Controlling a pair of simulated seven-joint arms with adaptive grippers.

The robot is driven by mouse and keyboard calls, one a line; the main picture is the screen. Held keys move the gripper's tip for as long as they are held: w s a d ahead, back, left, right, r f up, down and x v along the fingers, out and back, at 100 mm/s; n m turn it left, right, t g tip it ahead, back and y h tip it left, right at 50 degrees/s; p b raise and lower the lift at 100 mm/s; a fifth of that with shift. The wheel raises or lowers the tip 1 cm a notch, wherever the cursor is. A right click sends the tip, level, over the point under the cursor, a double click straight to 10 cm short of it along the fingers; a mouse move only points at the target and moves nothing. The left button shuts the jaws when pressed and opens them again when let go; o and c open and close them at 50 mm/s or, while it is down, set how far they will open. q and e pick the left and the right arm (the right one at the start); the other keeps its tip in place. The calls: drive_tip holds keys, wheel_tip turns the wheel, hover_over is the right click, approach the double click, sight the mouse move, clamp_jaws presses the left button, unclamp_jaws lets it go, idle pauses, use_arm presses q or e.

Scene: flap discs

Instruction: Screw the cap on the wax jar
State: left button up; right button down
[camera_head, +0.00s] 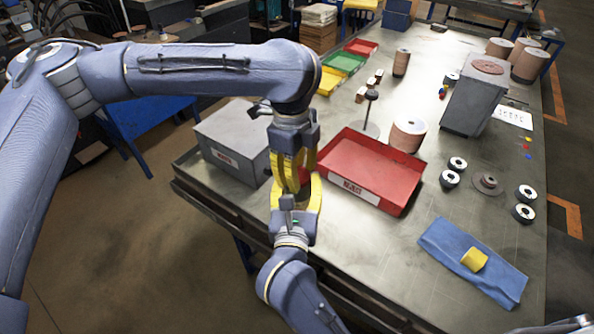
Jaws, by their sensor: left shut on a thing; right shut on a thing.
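My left gripper (289,180) comes down from above, in front of the red tray. My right gripper (297,190) reaches up from below and meets it, so the two sets of yellow fingers nearly touch. Both are shut on things. A small dark piece, which looks like the wax jar (304,194), shows between the fingers, in the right gripper. The cap appears to be in the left gripper above it, but the fingers hide it. I cannot tell whether the cap sits on the jar or how the threads meet.
A red tray (408,188) and a grey box (221,140) stand behind the grippers on the metal table (445,205). A blue cloth (503,283) with a yellow piece (474,260) lies at front right. Several discs (487,183) lie right of the tray.

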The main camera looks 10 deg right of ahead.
use_arm(q)
drive_tip(key=m, duration=0.4)
drive_tip(key=shift+m, duration=0.4)
drive_tip(key=m, duration=0.3)
drive_tip(key=shift+m, duration=0.4)
drive_tip(key=o, duration=1.3)
drive_tip(key=shift+o, duration=0.2)
wheel_tip(320, 180, up, 12)
drive_tip(key=shift+a, duration=0.45)
